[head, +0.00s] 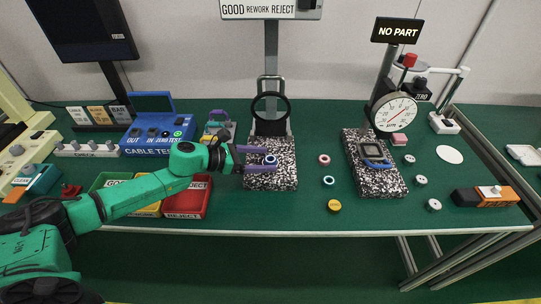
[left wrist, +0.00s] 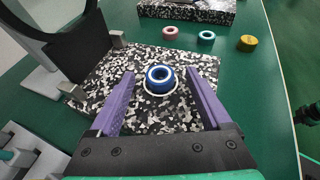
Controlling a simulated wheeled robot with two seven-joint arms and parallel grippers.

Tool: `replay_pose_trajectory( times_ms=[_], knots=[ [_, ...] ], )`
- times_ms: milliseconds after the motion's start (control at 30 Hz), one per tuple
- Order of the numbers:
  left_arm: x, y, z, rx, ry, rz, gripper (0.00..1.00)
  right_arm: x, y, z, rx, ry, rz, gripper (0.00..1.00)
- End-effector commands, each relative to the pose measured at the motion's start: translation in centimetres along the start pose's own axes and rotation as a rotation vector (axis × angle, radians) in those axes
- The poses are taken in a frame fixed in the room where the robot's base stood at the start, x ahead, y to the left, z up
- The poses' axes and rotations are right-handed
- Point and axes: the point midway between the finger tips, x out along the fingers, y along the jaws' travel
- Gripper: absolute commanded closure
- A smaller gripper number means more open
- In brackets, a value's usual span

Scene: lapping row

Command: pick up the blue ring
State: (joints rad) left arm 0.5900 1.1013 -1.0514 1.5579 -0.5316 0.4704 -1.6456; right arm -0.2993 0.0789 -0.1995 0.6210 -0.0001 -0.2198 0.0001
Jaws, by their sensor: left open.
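The blue ring (left wrist: 160,88) lies flat on a speckled black-and-white block (left wrist: 95,85), with a white edge showing beneath it. In the head view the ring (head: 270,161) looks small near the block's middle. My left gripper (left wrist: 160,76) is open, with one purple finger on each side of the ring and gaps between fingers and ring. In the head view my left gripper (head: 266,160) reaches over the block from the left. My right gripper is not in view.
Beside the block lie a pink ring (head: 323,156), a teal ring (head: 328,183) and a yellow disc (head: 334,205). A magnifier (head: 270,93) stands behind. A red tray (head: 187,204) lies under my left arm. A dial gauge (head: 395,112) stands over another speckled block (head: 382,188).

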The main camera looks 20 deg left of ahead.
Motion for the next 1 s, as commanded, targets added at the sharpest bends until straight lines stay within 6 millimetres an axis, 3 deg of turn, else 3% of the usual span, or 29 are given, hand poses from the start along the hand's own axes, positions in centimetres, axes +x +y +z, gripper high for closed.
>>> replay_pose_trajectory(
  times_ms=[233,267,400,467,767,867,1000],
  knots=[
    [0.6,0.0,-0.1,0.001,0.001,0.000,0.18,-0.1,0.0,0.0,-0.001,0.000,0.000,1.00],
    [0.6,0.0,-0.1,0.001,0.001,0.000,0.26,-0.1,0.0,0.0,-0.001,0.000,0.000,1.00],
    [0.6,0.0,-0.1,0.000,0.001,0.000,0.79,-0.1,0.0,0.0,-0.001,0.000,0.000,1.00],
    [0.6,0.0,-0.1,0.000,0.001,0.000,1.00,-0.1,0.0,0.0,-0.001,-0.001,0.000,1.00],
    [0.4,0.0,0.1,0.001,0.000,0.000,1.00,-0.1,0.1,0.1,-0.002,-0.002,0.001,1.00],
    [0.1,0.1,0.9,0.002,0.000,0.001,1.00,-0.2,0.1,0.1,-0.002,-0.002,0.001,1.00],
    [-1.0,0.1,3.5,0.006,-0.001,0.002,1.00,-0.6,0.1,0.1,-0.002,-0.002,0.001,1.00]
  ],
)
